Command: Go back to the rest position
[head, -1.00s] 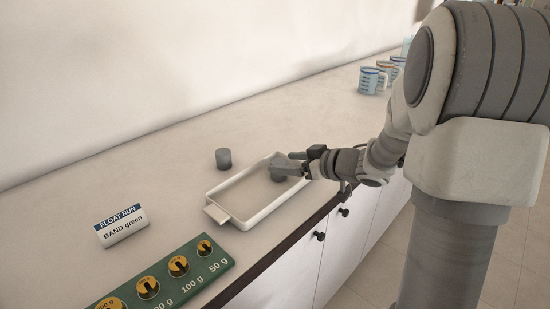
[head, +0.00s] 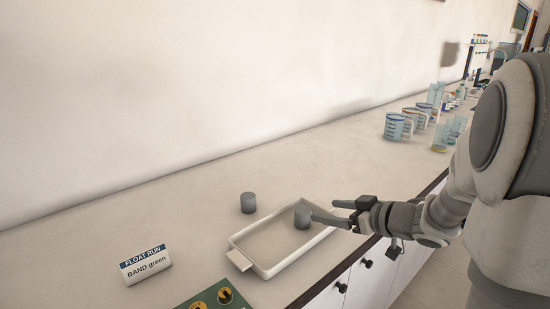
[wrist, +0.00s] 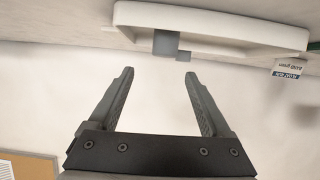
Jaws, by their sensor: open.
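My gripper (head: 325,211) is over the right end of the white tray (head: 238,260). In the wrist view its two fingers (wrist: 160,72) are spread with nothing between them. A dark grey cylinder (head: 302,216) stands in the tray, just left of my fingertips in the head view. In the wrist view a grey block shape (wrist: 167,43) shows at the tray (wrist: 215,27), beyond the fingertips and apart from them.
A second grey cylinder (head: 248,203) stands on the counter behind the tray. A "FLOAT RUN, BAND green" sign (head: 146,263) and a green weight board (head: 222,296) are at left front. Glass beakers (head: 394,127) stand farther right. The back wall borders the counter.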

